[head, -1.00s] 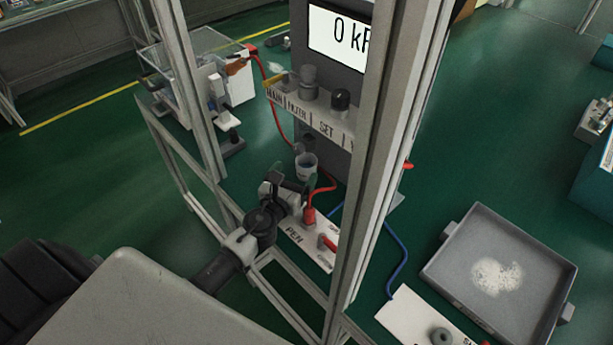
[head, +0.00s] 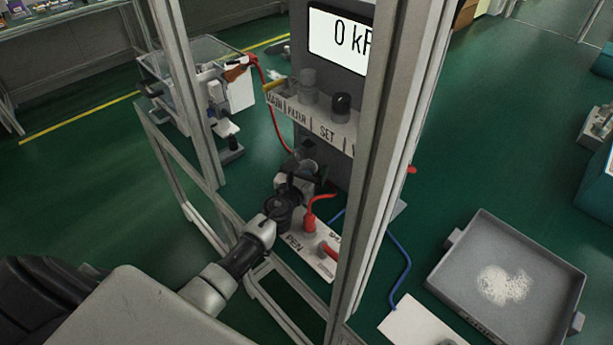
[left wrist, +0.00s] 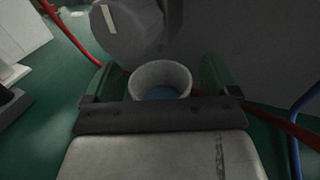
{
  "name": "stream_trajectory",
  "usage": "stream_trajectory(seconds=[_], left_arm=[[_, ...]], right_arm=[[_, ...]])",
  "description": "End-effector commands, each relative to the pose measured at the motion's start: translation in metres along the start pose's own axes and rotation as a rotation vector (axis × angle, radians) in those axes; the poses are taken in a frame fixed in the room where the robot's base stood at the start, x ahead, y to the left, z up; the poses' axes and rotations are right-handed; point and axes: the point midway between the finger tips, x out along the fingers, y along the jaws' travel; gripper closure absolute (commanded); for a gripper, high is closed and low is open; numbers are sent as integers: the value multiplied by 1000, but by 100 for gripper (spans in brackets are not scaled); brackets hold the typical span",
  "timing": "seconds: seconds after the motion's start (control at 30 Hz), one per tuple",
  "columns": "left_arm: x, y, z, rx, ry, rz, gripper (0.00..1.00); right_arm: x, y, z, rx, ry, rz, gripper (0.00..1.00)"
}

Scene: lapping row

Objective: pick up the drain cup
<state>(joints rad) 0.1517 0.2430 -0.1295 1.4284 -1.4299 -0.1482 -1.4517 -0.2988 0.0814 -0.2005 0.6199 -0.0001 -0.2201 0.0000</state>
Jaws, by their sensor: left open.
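The drain cup (left wrist: 161,69) is a small grey open-topped cup with bluish liquid inside. In the left wrist view it stands upright between the two green fingers of my left gripper (left wrist: 160,84). The fingers are open, one on each side, with a gap visible between cup and fingers. In the head view my left gripper (head: 300,178) is low in front of the grey column and mostly hides the cup. My right gripper is not in view.
A metal frame post (head: 385,150) stands right of my left arm. A shelf with labels (head: 318,122) overhangs behind the gripper. A white panel (head: 308,252) with red plugs lies close to its right. A grey tray (head: 540,275) with white powder lies at right.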

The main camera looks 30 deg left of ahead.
Motion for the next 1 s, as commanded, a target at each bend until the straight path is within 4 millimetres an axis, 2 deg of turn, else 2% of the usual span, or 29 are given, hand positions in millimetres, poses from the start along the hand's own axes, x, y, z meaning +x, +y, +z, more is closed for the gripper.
stream_trajectory(seconds=[0.07,0.4,0.77,1.0], left_arm=[[0,0,0,0,0,0,12],[0,0,0,0,0,0,62],[0,2,2,1,-1,0,64],[4,10,11,1,-1,0,64]], right_arm=[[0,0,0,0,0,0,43],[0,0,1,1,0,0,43],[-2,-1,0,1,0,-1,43],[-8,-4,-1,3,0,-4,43]])
